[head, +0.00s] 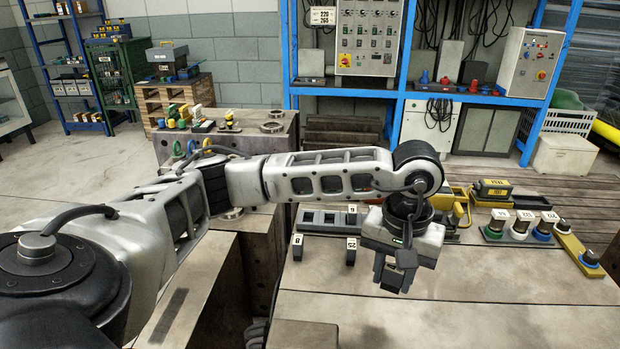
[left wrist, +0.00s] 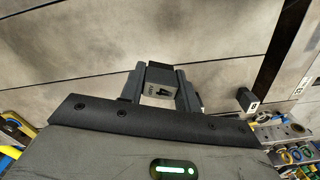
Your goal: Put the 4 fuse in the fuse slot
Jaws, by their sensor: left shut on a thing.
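In the head view the held fuse is hard to tell from the fingers. A grey fuse holder (head: 328,220) with dark recesses lies left of the gripper, apart from it; which recess is the fuse slot cannot be told. My right gripper is out of view.
The 8 fuse (head: 298,248) and the 25 fuse (head: 351,252) stand in front of the holder. A yellow-black device (head: 493,187) and several labelled plugs (head: 521,224) stand at the right. The front bench top is clear.

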